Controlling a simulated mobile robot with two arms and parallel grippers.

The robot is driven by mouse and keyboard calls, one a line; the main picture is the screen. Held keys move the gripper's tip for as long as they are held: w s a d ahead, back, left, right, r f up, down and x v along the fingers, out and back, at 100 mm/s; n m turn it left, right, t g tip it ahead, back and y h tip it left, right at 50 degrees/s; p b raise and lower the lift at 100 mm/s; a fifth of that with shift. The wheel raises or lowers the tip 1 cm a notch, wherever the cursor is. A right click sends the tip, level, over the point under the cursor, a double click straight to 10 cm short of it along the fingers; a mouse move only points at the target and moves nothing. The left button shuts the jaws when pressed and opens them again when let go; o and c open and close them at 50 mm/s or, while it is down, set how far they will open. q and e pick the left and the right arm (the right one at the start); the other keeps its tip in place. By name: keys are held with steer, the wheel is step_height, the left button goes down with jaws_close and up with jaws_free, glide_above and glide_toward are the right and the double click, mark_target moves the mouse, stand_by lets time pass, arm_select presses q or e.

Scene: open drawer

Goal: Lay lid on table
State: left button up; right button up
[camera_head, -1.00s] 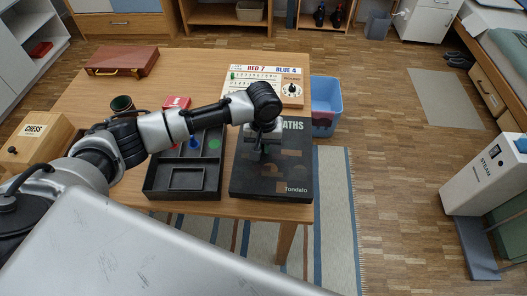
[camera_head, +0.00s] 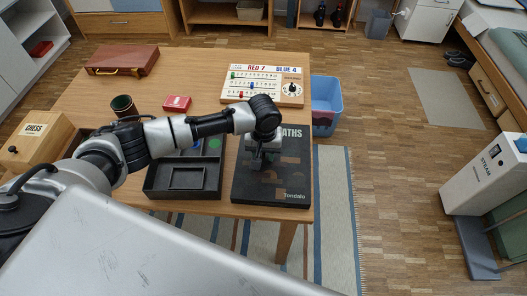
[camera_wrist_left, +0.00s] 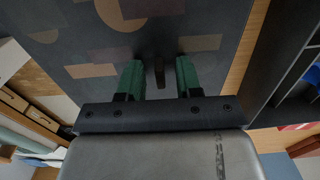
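The lid (camera_head: 300,165) is a dark board with brown patches and white lettering, including "Tondalo". It lies at the table's front right corner, to the right of the open black game box (camera_head: 150,188). My left gripper (camera_head: 258,166) is over the lid's left half, pointing down. My arm hides part of the box and the lid's upper left. My right gripper is not in view.
A wooden scoreboard (camera_head: 290,98), red card box (camera_head: 177,103), dark green cup (camera_head: 122,104), brown case (camera_head: 122,60) and chess box (camera_head: 35,138) stand on the table (camera_head: 190,70). A blue bin (camera_head: 327,95) stands by its right edge.

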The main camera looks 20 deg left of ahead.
arm_select(q)
step_height(320, 180, up, 12)
steer(key=shift+r, duration=0.15)
stand_by(0.4)
